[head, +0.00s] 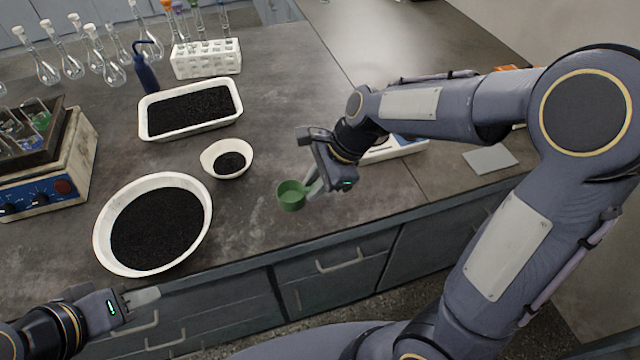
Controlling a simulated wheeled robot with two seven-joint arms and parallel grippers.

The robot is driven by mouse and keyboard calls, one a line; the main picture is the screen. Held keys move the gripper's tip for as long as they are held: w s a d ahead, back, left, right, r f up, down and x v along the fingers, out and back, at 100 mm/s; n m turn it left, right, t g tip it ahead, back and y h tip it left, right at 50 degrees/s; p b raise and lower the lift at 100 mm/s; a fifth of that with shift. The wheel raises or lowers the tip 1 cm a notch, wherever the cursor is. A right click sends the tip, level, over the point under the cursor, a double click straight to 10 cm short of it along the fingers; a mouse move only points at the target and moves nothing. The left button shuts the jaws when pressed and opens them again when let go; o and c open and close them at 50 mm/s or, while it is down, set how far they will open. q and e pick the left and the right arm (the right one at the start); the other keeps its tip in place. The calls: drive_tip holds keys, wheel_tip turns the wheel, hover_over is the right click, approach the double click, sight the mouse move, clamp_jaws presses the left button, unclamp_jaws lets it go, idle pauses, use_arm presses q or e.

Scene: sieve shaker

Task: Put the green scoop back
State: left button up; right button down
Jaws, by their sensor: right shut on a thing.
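The green scoop (291,197) is a small round cup near the front edge of the dark worktop. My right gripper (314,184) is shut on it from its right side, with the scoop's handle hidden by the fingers. I cannot tell whether the scoop touches the worktop or hangs just above it. My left gripper (143,298) is at the lower left, in front of the counter edge, with no object at its fingers. Its fingers are seen edge-on, so its opening does not show.
A large white bowl (103,238), a small white bowl (246,164) and a white tray (143,122) hold black grains. A shaker-like device (50,192) stands left. A blue wash bottle (146,76), white rack (206,62) and several flasks (47,70) stand behind. A white device (395,150) is partly behind my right arm.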

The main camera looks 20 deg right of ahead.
drive_tip(key=w+d+f, duration=0.1)
drive_tip(key=w+f, duration=0.1)
drive_tip(key=w, duration=0.1)
drive_tip(key=w+f, duration=0.3)
drive_tip(key=w+d+f, duration=0.1)
drive_tip(key=w+f, duration=0.1)
drive_tip(key=w, duration=0.1)
drive_tip(key=shift+w+d+f, duration=0.35)
drive_tip(key=shift+f, duration=0.05)
drive_tip(key=shift+w+f, duration=0.15)
drive_tip(key=shift+f, duration=0.8)
drive_tip(key=shift+w+f, duration=0.15)
drive_tip(key=shift+f, duration=0.75)
drive_tip(key=shift+f, duration=0.1)
drive_tip(key=shift+f, duration=0.15)
drive_tip(key=c, duration=1.3)
unclamp_jaws()
